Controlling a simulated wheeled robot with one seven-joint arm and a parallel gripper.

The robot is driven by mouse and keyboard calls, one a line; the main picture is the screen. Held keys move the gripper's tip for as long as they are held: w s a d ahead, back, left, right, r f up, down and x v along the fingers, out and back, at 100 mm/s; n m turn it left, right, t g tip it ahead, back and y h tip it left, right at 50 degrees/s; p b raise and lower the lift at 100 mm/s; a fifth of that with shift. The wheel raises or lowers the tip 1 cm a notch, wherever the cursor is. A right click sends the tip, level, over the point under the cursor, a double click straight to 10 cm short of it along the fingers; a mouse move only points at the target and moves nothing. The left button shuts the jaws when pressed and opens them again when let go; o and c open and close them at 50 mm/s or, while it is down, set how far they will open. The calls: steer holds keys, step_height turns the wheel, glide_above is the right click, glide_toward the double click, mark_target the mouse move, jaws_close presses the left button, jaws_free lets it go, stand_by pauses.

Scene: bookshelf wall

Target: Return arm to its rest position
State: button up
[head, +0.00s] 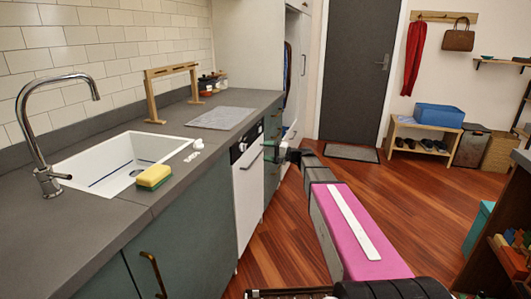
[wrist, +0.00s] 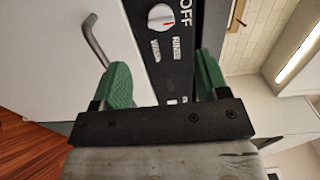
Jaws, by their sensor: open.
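My arm, with a pink and white link, reaches from the lower right of the head view toward the counter front. My gripper (head: 274,151) is at its far end, close to the front of the white dishwasher (head: 248,200). In the wrist view my gripper (wrist: 163,70) shows two green fingers spread apart with nothing held between them. Beyond the fingers are the dishwasher's black control panel (wrist: 160,60), its knob (wrist: 162,17) and a metal handle (wrist: 95,40). The dishwasher door looks closed and upright.
The grey counter (head: 105,225) runs along the left, with a sink (head: 125,165), a faucet (head: 40,150) and a sponge (head: 154,177). The wooden floor (head: 285,225) is clear beside the cabinets. A shelf unit (head: 497,235) stands at the right, and a shoe bench (head: 425,140) at the back.

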steer(key=s+d+f+n+g+h, duration=0.3)
steer(key=s+f+h, duration=0.5)
steer(key=s+f, duration=0.8)
steer(key=s+d+f+g+h, duration=0.1)
steer(key=s+d+f+h, duration=0.2)
steer(key=s, duration=0.4)
steer(key=s+d+f+g+h, duration=0.2)
steer(key=s+d+f+h, duration=0.1)
steer(key=s+d+h, duration=0.3)
steer(key=shift+s+d+n, duration=0.4)
steer(key=shift+s+d, duration=0.15)
steer(key=shift+d, duration=0.35)
steer(key=shift+f, duration=0.1)
